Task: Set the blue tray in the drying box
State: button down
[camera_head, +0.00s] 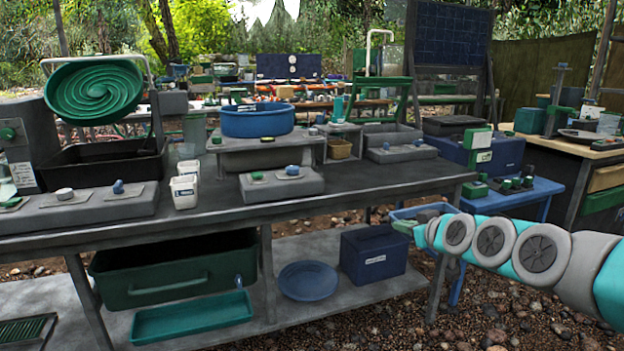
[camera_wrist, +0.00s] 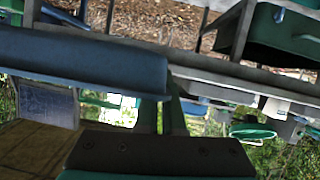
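A dark blue lidded box (camera_head: 374,256) with a white label stands on the lower shelf, left of my gripper. A larger blue box (camera_head: 490,152) with a label stands behind my arm. I cannot read which is the drying box.
The grey workbench (camera_head: 350,185) holds a blue tub (camera_head: 258,120), white cups (camera_head: 184,190) and grey blocks. Below are a round blue pan (camera_head: 308,281), a green bin (camera_head: 150,278) and a teal tray (camera_head: 192,318). A low blue table (camera_head: 535,190) stands close behind my arm.

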jog(key=w+a+f+m+h, duration=0.1)
jog(key=w+a+f+h, duration=0.1)
jog(key=f, duration=0.8)
jog(key=w+a+f+m+h+p, duration=0.1)
jog(key=w+a+f+m, duration=0.1)
jog(key=f, duration=0.8)
jog(key=shift+a+f+m+h, duration=0.3)
jog(key=shift+a+f+h, duration=0.1)
jog(key=shift+a, duration=0.5)
jog(key=shift+w, duration=0.15)
